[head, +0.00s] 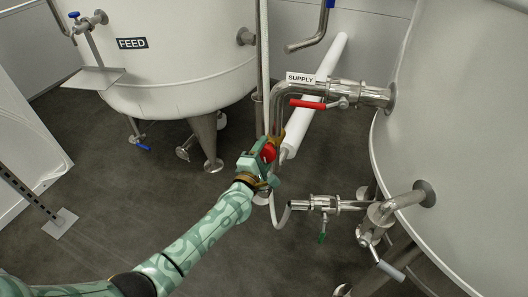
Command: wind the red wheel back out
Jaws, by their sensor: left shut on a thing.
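The red wheel (268,152) sits by the vertical pipes in the middle of the head view, small and partly covered by my gripper. My left gripper (264,157) is at the wheel, shut on it, with the green arm reaching up from the lower left. The fingers hide much of the wheel's rim, so its turn position cannot be told. My right gripper does not show.
A tank marked FEED (190,70) stands at the upper left. A large tank (460,130) fills the right. A red-handled valve (308,104) lies on the SUPPLY pipe, right of the wheel. A green-handled valve (322,237) is below. Dark floor (110,190) is clear at left.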

